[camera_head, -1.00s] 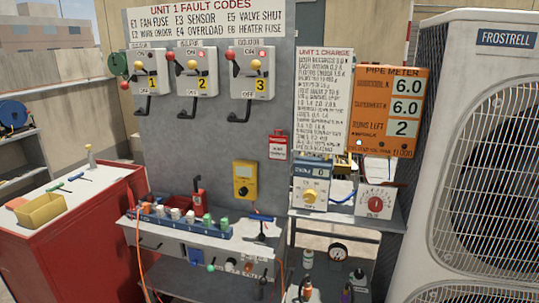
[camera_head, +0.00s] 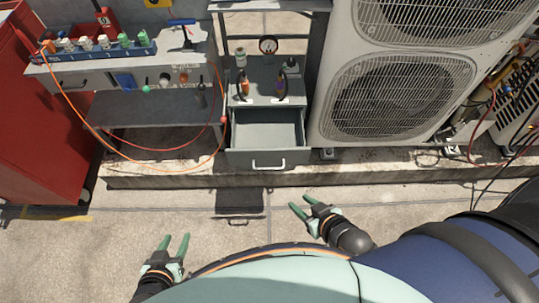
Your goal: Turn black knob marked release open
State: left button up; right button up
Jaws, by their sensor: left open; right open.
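No knob marked "release" can be read in this view. Several small knobs and fittings sit on the front of the grey bench (camera_head: 105,78) at upper left; a dark one (camera_head: 164,78) is among them, too small to read. My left gripper (camera_head: 174,241) is open and empty, low over the pavement at lower left. My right gripper (camera_head: 300,204) is open and empty over the pavement near the middle. Both are well short of the bench and apart from everything.
A grey drawer (camera_head: 239,154) stands pulled out beneath a shelf with bottles and a gauge (camera_head: 268,45). A large fan condenser (camera_head: 329,110) stands right of it, a red cabinet (camera_head: 40,130) left. Orange and red hoses loop before the bench. A low kerb (camera_head: 170,180) crosses the front.

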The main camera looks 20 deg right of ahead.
aim_at(291, 62)
jog(key=i+j+z, duration=0.15)
jog(key=i+z, duration=0.15)
jog(key=i, duration=0.15)
jog(key=i+j+z, duration=0.3)
jog(key=i, duration=0.1)
